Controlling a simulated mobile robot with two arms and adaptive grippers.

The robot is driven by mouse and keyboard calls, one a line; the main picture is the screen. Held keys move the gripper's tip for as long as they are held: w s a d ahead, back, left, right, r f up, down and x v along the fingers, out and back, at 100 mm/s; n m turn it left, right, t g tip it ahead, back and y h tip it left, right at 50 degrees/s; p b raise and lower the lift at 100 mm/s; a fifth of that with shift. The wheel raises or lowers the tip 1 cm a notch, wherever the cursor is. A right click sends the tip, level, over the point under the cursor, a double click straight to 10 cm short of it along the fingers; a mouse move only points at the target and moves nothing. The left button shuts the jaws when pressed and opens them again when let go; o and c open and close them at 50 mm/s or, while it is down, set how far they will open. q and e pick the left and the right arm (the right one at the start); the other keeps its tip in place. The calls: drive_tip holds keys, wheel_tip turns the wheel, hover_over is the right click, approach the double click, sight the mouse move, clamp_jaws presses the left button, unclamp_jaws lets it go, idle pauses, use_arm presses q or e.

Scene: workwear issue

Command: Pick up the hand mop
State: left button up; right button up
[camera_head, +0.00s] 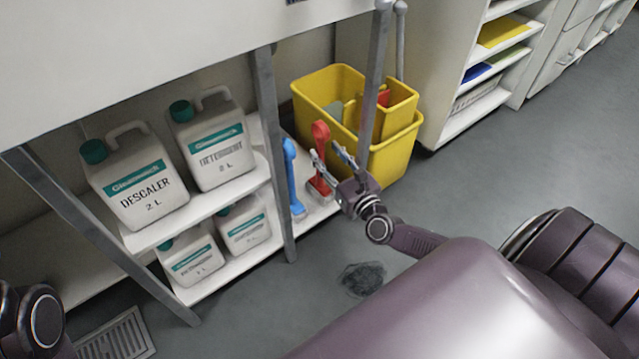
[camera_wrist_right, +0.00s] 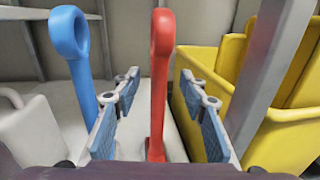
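A red-handled hand tool (camera_head: 320,132), which I take to be the hand mop, stands upright on the low white shelf, its handle ending in a loop. A similar blue-handled tool (camera_head: 291,175) stands to its left. My right gripper (camera_head: 325,151) is open at the red handle. In the right wrist view the red handle (camera_wrist_right: 160,65) rises between the two spread fingers of the gripper (camera_wrist_right: 160,88), with gaps on both sides. The blue handle (camera_wrist_right: 75,50) is outside the left finger. The red tool's lower end is partly hidden. My left gripper is out of view.
A yellow bucket (camera_head: 393,162) stands right of the tools, behind a grey metal post (camera_head: 374,75). White jugs (camera_head: 132,180) fill the shelves (camera_head: 232,274) to the left. Another grey post (camera_head: 273,150) stands left of the blue tool.

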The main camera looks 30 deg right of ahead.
sight(323, 149)
drive_tip(key=w+b, duration=0.1)
drive_tip(key=w, duration=0.2)
drive_tip(key=shift+w, duration=0.35)
drive_tip(key=shift+d+r, duration=0.1)
clamp_jaws()
